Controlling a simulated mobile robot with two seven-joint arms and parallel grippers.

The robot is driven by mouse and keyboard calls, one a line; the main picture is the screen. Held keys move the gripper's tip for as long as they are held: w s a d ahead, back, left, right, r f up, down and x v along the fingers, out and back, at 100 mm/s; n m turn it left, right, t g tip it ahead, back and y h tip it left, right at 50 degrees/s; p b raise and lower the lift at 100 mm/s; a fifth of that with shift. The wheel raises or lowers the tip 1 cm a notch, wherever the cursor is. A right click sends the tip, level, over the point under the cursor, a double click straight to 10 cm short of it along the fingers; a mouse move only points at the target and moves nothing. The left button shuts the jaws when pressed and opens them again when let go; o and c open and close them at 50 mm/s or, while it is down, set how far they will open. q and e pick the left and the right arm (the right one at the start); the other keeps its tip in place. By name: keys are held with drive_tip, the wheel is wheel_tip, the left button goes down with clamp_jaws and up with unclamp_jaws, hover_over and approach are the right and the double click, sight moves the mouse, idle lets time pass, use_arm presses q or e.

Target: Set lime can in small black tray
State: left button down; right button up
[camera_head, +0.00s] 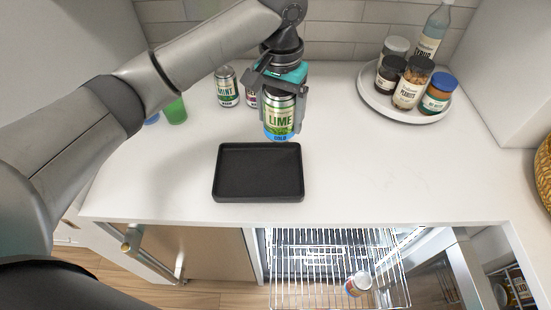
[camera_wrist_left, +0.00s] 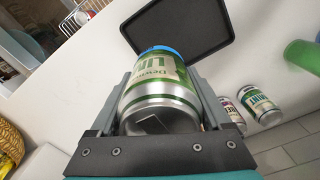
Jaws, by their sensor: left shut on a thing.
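The lime can (camera_head: 279,118), green and silver with a blue lower band, is held upright in my left gripper (camera_head: 280,110). The gripper is shut on it, one finger on each side. The small black tray (camera_head: 258,192) lies empty on the white counter, just in front of the can in the head view. The can appears to be above the counter, behind the tray's back edge. In the left wrist view the can (camera_wrist_left: 159,95) fills the space between the fingers, and the tray (camera_wrist_left: 185,30) shows beyond it. My right gripper is not in view.
A mint can (camera_head: 226,88) and another can stand behind, left of the gripper, with a green cup (camera_head: 175,111) further left. A round white tray (camera_head: 370,92) with jars and a bottle stands at the back right. The counter right of the black tray is clear.

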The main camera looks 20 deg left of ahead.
use_arm(q)
wheel_tip(320, 180, down, 14)
drive_tip(key=shift+f+b, duration=0.25)
drive_tip(key=shift+b, duration=0.5)
drive_tip(key=shift+f, duration=0.15)
unclamp_jaws()
wheel_tip(320, 180, up, 12)
drive_tip(key=shift+r+p, duration=0.15)
drive_tip(key=shift+p, duration=0.5)
